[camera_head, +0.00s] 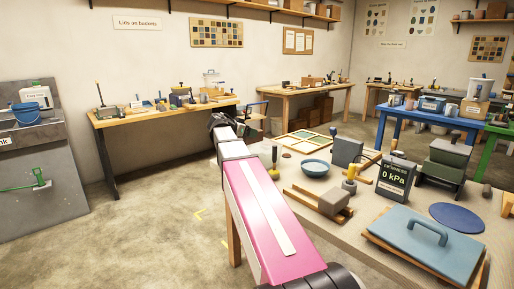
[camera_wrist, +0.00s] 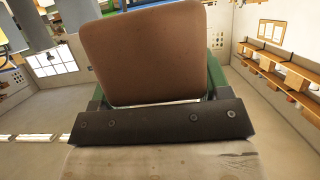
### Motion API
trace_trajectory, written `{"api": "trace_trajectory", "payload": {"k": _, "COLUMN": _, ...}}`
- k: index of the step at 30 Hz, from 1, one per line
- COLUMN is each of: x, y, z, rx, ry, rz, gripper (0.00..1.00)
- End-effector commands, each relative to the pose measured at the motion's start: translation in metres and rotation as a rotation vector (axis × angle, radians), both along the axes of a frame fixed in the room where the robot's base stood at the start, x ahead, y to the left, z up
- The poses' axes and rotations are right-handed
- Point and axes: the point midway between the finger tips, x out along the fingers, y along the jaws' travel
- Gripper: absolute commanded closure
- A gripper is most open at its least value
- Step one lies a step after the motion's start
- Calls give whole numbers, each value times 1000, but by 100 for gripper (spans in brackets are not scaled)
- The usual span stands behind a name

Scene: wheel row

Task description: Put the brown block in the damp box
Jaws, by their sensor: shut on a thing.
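My gripper (camera_head: 217,121) is at the far end of my pink arm in the head view, beyond the table's left side and partly hidden by the arm. In the wrist view a large brown block (camera_wrist: 145,52) with rounded corners fills the upper middle, held in my shut gripper. The block cannot be made out in the head view. A low box with a blue handled lid (camera_head: 425,240) and a wooden edge sits at the table's near right. No label on it is readable, so I cannot tell whether it is the damp box.
A workbench (camera_head: 160,119) stands along the back wall. Open floor lies left of my arm.

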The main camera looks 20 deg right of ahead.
Motion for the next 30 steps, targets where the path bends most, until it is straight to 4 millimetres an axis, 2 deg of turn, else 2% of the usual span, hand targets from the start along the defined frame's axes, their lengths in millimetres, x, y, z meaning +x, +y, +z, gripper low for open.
{"api": "trace_trajectory", "payload": {"k": 6, "x": 16, "y": -36, "z": -23, "rx": -2, "ry": 1, "rz": -1, "gripper": 83}}
{"api": "trace_trajectory", "payload": {"k": 12, "x": 23, "y": -55, "z": -35, "rx": -2, "ry": -1, "rz": 1, "gripper": 83}}
{"api": "trace_trajectory", "payload": {"k": 19, "x": 24, "y": -59, "z": -43, "rx": -2, "ry": -1, "rz": 2, "gripper": 83}}
{"api": "trace_trajectory", "payload": {"k": 27, "x": 24, "y": -59, "z": -73, "rx": -1, "ry": 1, "rz": 2, "gripper": 83}}
{"api": "trace_trajectory", "payload": {"k": 30, "x": 24, "y": -58, "z": -78, "rx": -2, "ry": 0, "rz": 3, "gripper": 83}}
